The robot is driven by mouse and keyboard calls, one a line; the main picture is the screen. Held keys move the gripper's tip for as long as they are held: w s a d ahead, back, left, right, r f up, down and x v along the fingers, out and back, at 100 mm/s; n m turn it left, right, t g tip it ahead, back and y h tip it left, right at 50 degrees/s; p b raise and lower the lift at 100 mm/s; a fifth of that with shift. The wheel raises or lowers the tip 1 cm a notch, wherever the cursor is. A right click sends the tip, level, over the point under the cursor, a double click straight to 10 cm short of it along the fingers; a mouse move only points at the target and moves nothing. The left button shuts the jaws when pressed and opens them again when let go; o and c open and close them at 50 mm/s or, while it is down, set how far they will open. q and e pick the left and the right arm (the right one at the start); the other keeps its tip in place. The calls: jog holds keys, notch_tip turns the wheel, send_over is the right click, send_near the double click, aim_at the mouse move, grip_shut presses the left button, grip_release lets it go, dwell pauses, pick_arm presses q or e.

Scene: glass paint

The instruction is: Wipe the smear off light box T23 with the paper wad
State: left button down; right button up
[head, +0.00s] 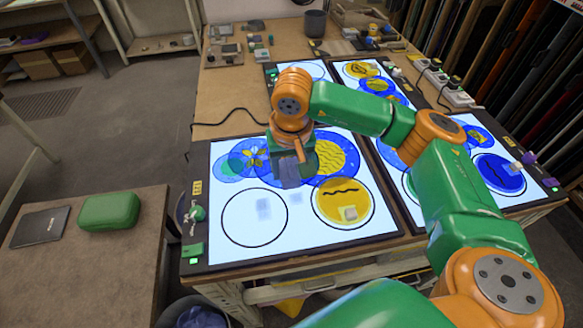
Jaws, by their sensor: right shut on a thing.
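The near left light box (230,249) is lit white, with blue and yellow painted circles, an empty black ring and a yellow tag too small to read; I cannot tell which box is T23. Pale blue-grey smudges (264,208) show in and beside the empty ring. My right gripper (291,178) points down over this box, near the blue circles. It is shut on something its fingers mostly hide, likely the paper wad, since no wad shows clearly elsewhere. I cannot tell whether it touches the glass. My left gripper is not in view.
A small pale block (349,213) lies on the yellow circle. More lit boxes stand behind and right, with a power strip (447,86) beyond. A dark cup (315,23) stands at the back. A green case (109,210) and dark laptop (40,227) lie on the left table.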

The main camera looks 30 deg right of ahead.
jog(key=shift+w+r+p, duration=0.1)
jog(key=shift+r+p, duration=0.4)
jog(key=shift+r, duration=0.45)
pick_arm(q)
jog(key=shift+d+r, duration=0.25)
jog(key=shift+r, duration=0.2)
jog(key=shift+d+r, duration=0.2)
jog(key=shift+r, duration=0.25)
pick_arm(e)
jog(key=shift+r, duration=0.3)
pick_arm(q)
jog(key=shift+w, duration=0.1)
